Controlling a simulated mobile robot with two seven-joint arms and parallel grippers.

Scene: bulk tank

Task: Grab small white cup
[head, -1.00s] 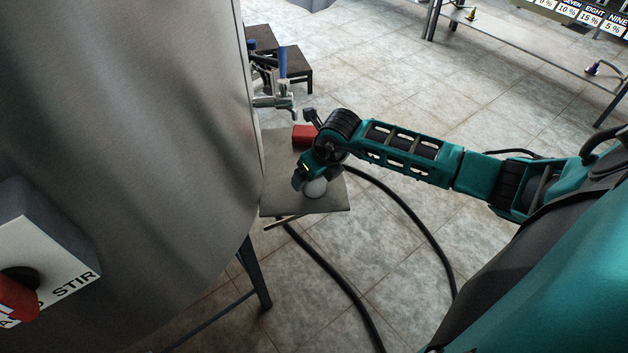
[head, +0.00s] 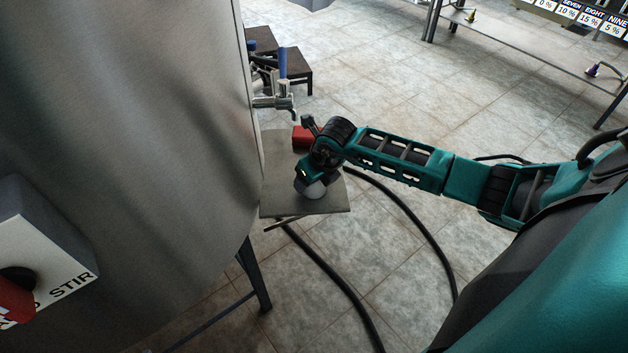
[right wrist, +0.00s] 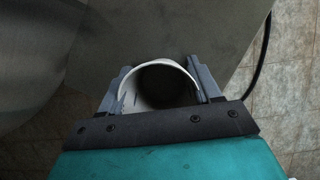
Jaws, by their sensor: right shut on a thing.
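The small white cup (head: 314,191) is at the small grey shelf (head: 330,207) beside the tank, partly hidden under my right gripper (head: 308,184). In the right wrist view the cup (right wrist: 160,84) is between the two grey fingers of my right gripper (right wrist: 160,80), which are shut on its sides. Its open, dark mouth shows there. I cannot tell whether the cup rests on the shelf or is just above it. My left gripper is not in view.
The large steel tank (head: 120,120) fills the left side, with a tap (head: 277,100) on it above the shelf. A red block (head: 303,136) lies on the shelf behind my gripper. A black hose (head: 405,215) runs across the tiled floor.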

